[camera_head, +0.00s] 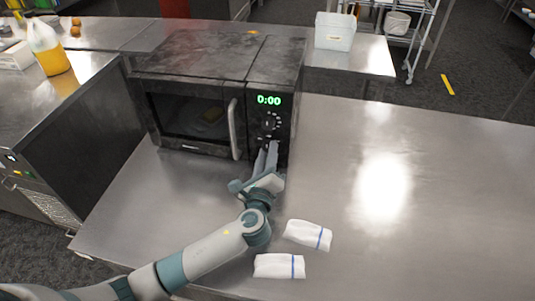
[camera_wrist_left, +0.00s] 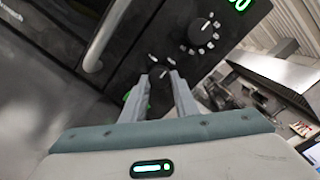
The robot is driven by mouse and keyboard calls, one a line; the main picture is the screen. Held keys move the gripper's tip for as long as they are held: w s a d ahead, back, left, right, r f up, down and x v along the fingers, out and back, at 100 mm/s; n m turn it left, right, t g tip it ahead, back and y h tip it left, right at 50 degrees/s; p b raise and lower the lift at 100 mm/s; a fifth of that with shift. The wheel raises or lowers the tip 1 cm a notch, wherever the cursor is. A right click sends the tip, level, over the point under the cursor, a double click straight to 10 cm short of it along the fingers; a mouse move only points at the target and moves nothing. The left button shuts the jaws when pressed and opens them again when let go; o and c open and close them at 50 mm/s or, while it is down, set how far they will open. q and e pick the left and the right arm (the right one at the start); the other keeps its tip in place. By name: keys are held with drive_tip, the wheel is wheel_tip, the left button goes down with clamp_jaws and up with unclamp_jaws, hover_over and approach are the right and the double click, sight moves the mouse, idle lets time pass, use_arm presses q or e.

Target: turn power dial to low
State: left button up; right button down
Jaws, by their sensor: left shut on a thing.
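A dark, worn microwave (camera_head: 205,67) stands on the steel counter with its door closed. Its panel has a green 0:00 display (camera_head: 269,100) and two dials. The upper dial (camera_head: 269,123) is free; its pointer and ring of marks show in the left wrist view (camera_wrist_left: 199,30). The lower dial (camera_wrist_left: 161,72) sits between the fingertips of my left gripper (camera_wrist_left: 160,78), which is shut on it. Its setting cannot be read. In the head view my left gripper (camera_head: 271,147) reaches the lower panel and hides this dial. My right gripper is not in view.
The microwave's vertical door handle (camera_head: 234,128) is just left of my gripper. Two white folded cloths (camera_head: 308,235) (camera_head: 275,266) with blue stripes lie in front on the counter. The counter (camera_head: 440,190) to the right is clear. A white bin (camera_head: 335,32) stands behind.

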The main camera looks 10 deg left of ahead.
use_arm(q)
drive_tip(key=shift+f+n, duration=0.1)
drive_tip(key=shift+n, duration=0.2)
drive_tip(key=shift+r+n+g+h+b, duration=0.2)
drive_tip(key=shift+n+b, duration=0.35)
drive_tip(key=shift+n, duration=2.1)
drive_tip(key=shift+r+n+g+h+b, duration=0.15)
drive_tip(key=shift+n+b, duration=0.4)
drive_tip(key=shift+n, duration=2.1)
drive_tip(key=shift+f, duration=0.1)
drive_tip(key=o, duration=1.1)
drive_tip(key=shift+c, duration=0.2)
drive_tip(key=shift+s, duration=0.2)
